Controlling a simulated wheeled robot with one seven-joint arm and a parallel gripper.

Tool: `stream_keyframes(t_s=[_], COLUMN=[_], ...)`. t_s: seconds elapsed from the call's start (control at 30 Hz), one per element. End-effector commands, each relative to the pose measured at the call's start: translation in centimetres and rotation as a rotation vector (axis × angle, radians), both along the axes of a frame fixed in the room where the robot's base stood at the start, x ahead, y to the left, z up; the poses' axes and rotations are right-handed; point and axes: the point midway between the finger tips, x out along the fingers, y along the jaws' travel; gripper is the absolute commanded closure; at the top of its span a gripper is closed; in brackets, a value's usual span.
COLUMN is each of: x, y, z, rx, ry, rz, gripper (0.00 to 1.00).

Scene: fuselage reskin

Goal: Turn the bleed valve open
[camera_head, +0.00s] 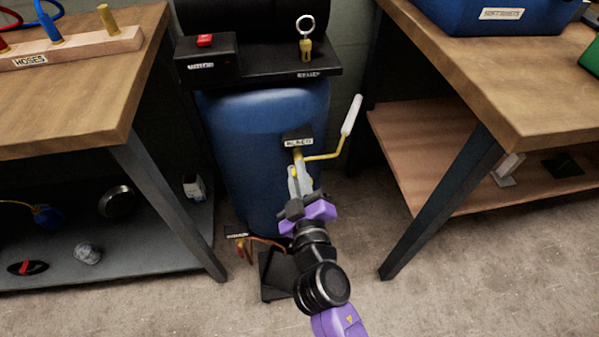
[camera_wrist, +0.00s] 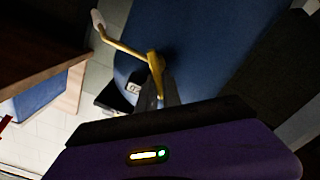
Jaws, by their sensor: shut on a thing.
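My gripper (camera_head: 296,178) reaches up from below and is shut on the yellow fitting, away from the white handle. In the wrist view the crank (camera_wrist: 122,47) leads up-left from the fitting (camera_wrist: 154,62) at my fingertips. The fingers partly hide the gripped part.
A black shelf with a red-buttoned box (camera_head: 207,60) and a ringed brass fitting (camera_head: 305,48) is above the tank. Wooden benches stand left (camera_head: 100,85) and right (camera_head: 500,85). A small dark box (camera_head: 275,275) with wires sits on the floor. Floor right of my arm is clear.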

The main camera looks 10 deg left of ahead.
Motion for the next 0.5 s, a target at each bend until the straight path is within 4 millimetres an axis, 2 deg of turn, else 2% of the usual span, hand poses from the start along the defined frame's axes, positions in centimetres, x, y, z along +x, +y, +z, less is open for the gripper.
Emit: stream_keyframes(t_s=[0.5], x=[-0.20], y=[0.36], z=[-0.93], rx=[-0.472], ry=[-0.129], rz=[-0.001], gripper=[1.00])
